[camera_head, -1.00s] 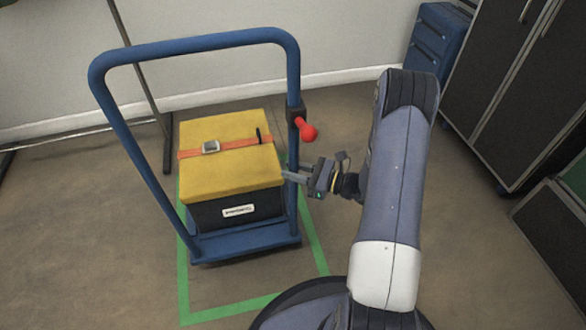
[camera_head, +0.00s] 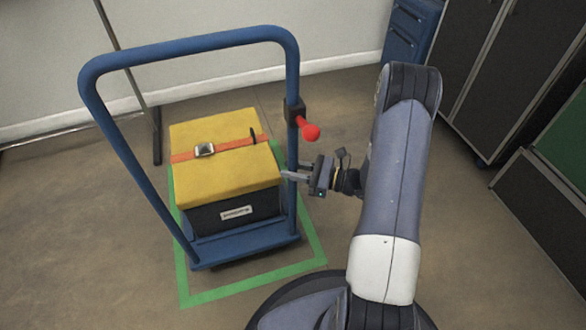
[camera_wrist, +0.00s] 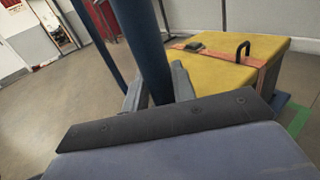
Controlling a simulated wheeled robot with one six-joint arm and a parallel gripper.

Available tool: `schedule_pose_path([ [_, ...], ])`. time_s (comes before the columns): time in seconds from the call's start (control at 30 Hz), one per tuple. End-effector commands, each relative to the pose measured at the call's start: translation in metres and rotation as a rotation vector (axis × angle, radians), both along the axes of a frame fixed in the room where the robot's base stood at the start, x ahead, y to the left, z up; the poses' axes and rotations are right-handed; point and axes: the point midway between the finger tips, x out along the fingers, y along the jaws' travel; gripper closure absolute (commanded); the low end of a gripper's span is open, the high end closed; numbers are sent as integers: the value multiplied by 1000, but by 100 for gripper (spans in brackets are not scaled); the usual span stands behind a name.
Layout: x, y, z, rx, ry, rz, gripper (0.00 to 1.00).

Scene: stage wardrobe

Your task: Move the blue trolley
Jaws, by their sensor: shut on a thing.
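The blue trolley (camera_head: 88,91) has a tall tubular handle frame and a low blue deck, and it stands on the floor. A black case with a yellow top (camera_head: 225,176) and an orange strap rests on its deck. A red-knobbed lever (camera_head: 309,131) sits on the right post of the frame. My gripper (camera_head: 290,175) is shut on that right post, below the red knob. In the wrist view the blue post (camera_wrist: 150,50) stands between the two fingers (camera_wrist: 158,88).
A green taped outline (camera_head: 255,285) lies on the floor around the trolley's deck. Dark cabinets (camera_head: 500,80) and a blue drawer unit (camera_head: 405,35) stand at the right. A dark stand (camera_head: 128,60) is behind the trolley. The floor at the left is open.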

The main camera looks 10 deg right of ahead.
Motion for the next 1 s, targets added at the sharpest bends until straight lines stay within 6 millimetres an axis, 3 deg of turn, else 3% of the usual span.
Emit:
schedule_pose_path([
  [0.2, 0, 0, 0, 0, -1, -1, 100],
  [0.23, 0, 0, 0, 0, -1, -1, 73],
  [0.53, 0, 0, 0, 0, 0, 0, 50],
  [0.8, -1, -2, 0, 0, 0, -1, 50],
  [1.0, -11, -21, 2, 0, 1, -4, 50],
])
